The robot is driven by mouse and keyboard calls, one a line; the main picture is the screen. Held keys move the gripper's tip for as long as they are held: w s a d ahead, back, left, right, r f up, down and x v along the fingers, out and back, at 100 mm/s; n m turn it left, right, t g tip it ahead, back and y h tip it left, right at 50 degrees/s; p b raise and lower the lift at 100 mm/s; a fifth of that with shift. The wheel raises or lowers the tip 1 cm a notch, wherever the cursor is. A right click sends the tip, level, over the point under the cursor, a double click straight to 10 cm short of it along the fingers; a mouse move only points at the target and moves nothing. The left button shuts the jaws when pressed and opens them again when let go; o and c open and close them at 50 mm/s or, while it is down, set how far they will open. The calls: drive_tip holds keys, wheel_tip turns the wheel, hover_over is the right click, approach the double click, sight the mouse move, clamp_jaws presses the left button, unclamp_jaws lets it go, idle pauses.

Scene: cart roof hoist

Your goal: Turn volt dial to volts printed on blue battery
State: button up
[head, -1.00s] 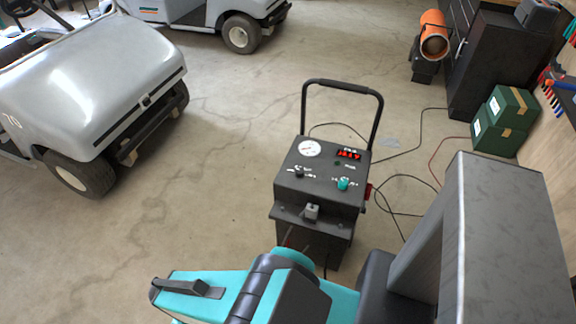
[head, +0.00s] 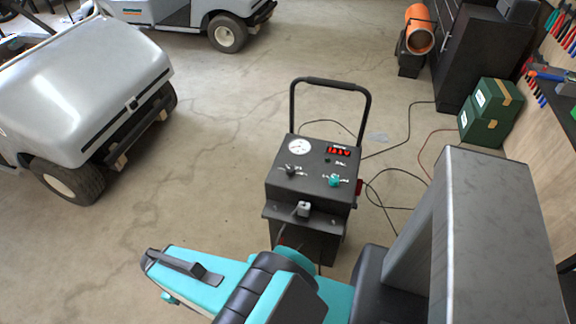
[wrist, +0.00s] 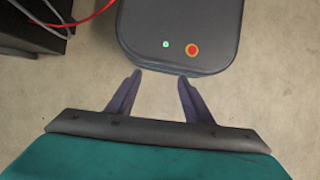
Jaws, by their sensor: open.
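A dark charger cart (head: 318,152) with a tall black handle stands in the middle of the head view. Its sloped panel has a round white gauge (head: 299,147), a red lit display (head: 339,150), a black knob (head: 291,170) at left and a teal knob (head: 334,181) at right. The labels and digits are too small to read, so I cannot tell which knob is the volt dial. I see no blue battery. My gripper (wrist: 159,76) is open and empty in the wrist view, over bare floor, away from the panel.
A grey golf cart (head: 85,85) stands at left and another (head: 190,15) at the back. Cables (head: 385,190) lie on the floor right of the charger. Green boxes (head: 490,112), a dark cabinet (head: 465,60) and an orange heater (head: 419,30) stand at right. Floor left of the charger is clear.

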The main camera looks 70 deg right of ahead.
drive_tip(key=w+d+r+p, duration=0.1)
drive_tip(key=w+d+r, duration=0.1)
drive_tip(key=d+r, duration=0.5)
drive_tip(key=w+d+r+n+t, duration=0.1)
drive_tip(key=d+r, duration=0.2)
drive_tip(key=d, duration=0.8)
drive_tip(key=w+d+r+p, duration=0.15)
drive_tip(key=d+r, duration=0.35)
drive_tip(key=d, duration=0.5)
drive_tip(key=h, duration=0.1)
approach(290, 169)
drive_tip(key=v, duration=0.5)
drive_tip(key=shift+w+d+r+n+p, duration=0.15)
drive_tip(key=shift+n+p, duration=0.15)
drive_tip(key=shift+p, duration=0.15)
drive_tip(key=shift+p+x, duration=1.85)
drive_tip(key=shift+x, duration=5.05)
